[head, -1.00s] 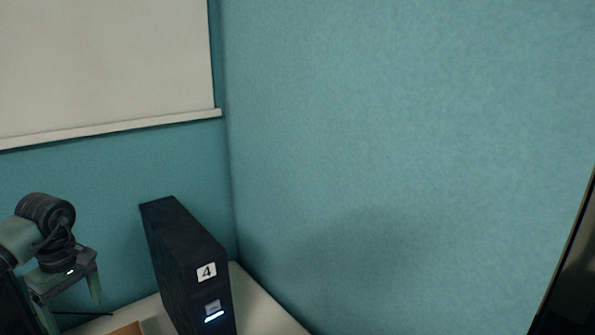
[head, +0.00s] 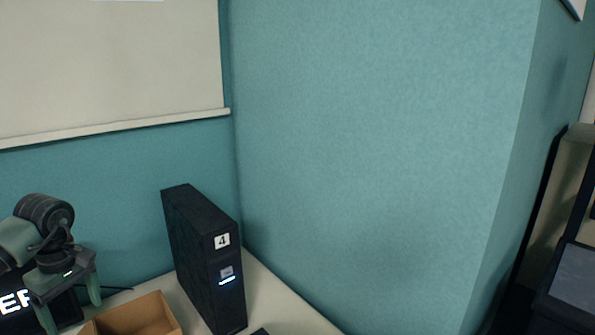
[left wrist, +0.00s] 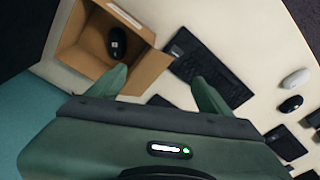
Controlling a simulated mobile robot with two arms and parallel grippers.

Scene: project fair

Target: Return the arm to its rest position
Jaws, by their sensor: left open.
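My left gripper (head: 70,312) is at the lower left of the head view. Its two green fingers point down, spread apart, with nothing between them. In the left wrist view the fingertips (left wrist: 160,76) are also apart and empty, above the desk beside an open cardboard box. My right gripper is in neither view.
The cardboard box (left wrist: 143,68) holds a black mouse (left wrist: 116,42). A black keyboard (left wrist: 222,75), a white mouse (left wrist: 296,78) and a black mouse (left wrist: 291,104) lie on the desk (head: 285,290). A black computer tower (head: 205,255) labelled 4 stands by the teal wall (head: 380,150).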

